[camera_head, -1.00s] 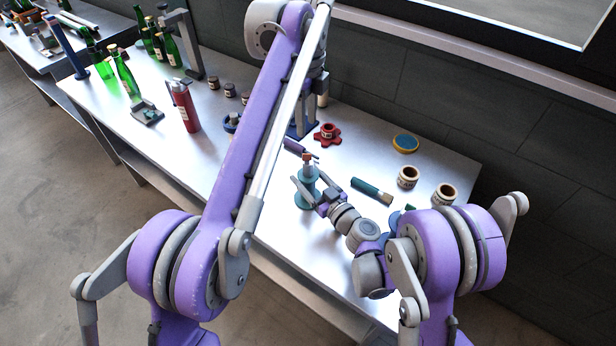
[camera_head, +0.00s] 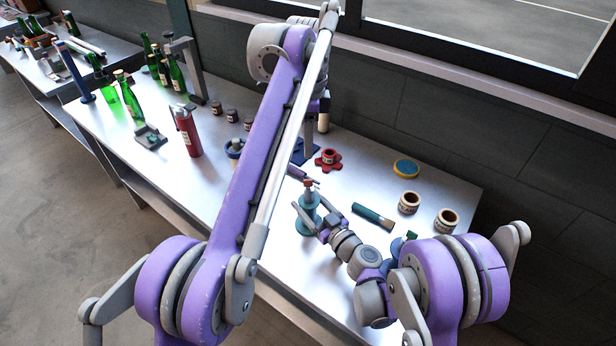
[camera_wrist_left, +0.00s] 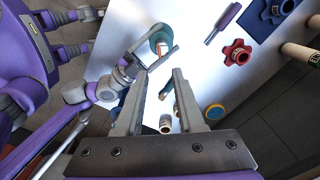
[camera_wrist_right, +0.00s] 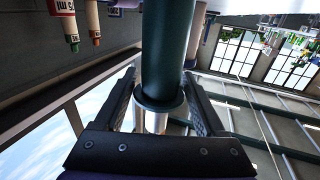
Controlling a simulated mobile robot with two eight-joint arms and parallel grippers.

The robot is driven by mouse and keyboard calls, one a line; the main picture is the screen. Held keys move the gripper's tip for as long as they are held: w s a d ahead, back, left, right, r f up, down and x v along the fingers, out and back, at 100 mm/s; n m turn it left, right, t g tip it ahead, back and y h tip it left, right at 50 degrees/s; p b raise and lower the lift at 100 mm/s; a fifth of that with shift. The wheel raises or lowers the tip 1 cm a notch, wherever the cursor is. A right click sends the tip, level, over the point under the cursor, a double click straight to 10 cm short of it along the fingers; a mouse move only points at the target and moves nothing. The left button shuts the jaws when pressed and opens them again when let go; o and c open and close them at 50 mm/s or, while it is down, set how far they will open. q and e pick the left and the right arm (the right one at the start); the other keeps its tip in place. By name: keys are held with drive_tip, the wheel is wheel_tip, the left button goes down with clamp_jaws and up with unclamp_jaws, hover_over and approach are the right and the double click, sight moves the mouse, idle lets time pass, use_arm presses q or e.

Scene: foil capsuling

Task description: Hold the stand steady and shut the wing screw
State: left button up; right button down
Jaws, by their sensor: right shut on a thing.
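A small teal stand (camera_head: 306,227) with a reddish-brown top stands near the front of the table. It also shows in the left wrist view (camera_wrist_left: 157,38). My right gripper (camera_head: 314,212) reaches it from the right, low down, with a finger on each side. In the right wrist view my right gripper (camera_wrist_right: 163,112) is shut on the stand, by a silver part below a dark green column (camera_wrist_right: 163,45). My left gripper (camera_wrist_left: 162,76) is open and empty above the table. In the head view my left arm hides it. I cannot make out the wing screw clearly.
A purple-handled tool (camera_wrist_left: 222,22) lies behind the stand, near a red star-shaped piece (camera_head: 328,160). A red bottle (camera_head: 188,132) and green bottles stand left.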

sight(308, 182)
use_arm(q)
wheel_tip(308, 182, down, 11)
drive_tip(key=shift+f, duration=0.1)
idle(0.3)
clamp_jaws()
